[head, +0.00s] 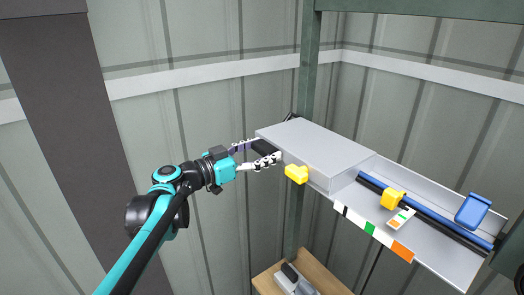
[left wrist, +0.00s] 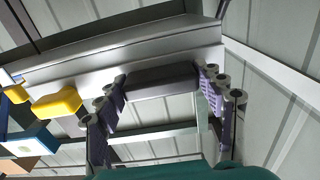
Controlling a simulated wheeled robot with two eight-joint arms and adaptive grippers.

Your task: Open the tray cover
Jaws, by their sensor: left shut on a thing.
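The tray cover (head: 315,145) is a grey box-like lid over the left part of a long grey tray (head: 448,262). A dark handle (head: 265,147) sticks out from its near left end. My left gripper (head: 262,154) is at that handle, with one finger on each side of it. In the left wrist view the dark handle (left wrist: 162,80) lies between the purple-padded fingers of my left gripper (left wrist: 163,92), which is shut on it. The cover sits flat on the tray. My right gripper is not in view.
A yellow knob (head: 296,174) projects from the front below the cover, close to my left gripper. The tray's open right part holds a blue rail, a yellow block (head: 393,199) and a blue clip (head: 473,210). A green post (head: 307,80) stands behind. A wooden shelf (head: 318,274) is below.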

